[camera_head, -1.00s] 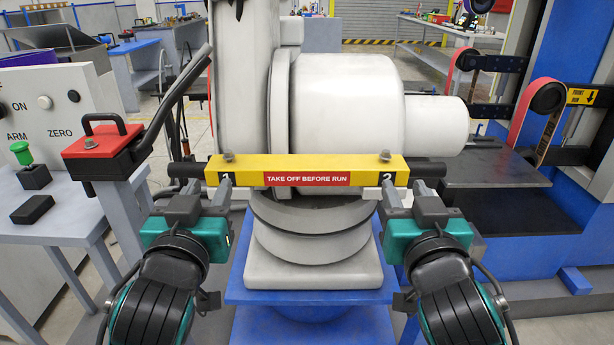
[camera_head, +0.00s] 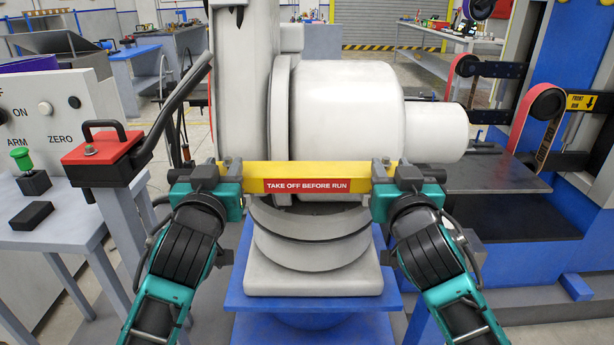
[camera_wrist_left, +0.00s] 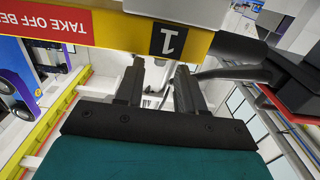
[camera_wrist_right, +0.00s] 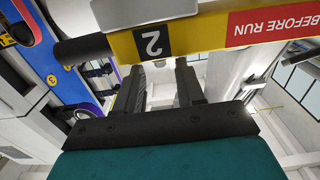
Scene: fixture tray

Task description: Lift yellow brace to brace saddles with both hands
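The yellow brace (camera_head: 307,170) lies level across the front of the large white machine, with a red "TAKE OFF BEFORE RUN" label. Its end marked 1 shows in the left wrist view (camera_wrist_left: 205,43), its end marked 2 in the right wrist view (camera_wrist_right: 190,38). My left gripper (camera_head: 228,165) is at the brace's left end and my right gripper (camera_head: 382,165) at its right end. Both have their fingers apart, with tips at the brace's upper edge. I cannot make out the brace saddles.
A red box with a black handle (camera_head: 100,148) stands on the left, beside a control panel (camera_head: 48,118) and a grey table (camera_head: 75,215). A belt machine (camera_head: 545,110) stands at right, with a dark shelf (camera_head: 500,215). The machine sits on a blue stand (camera_head: 310,305).

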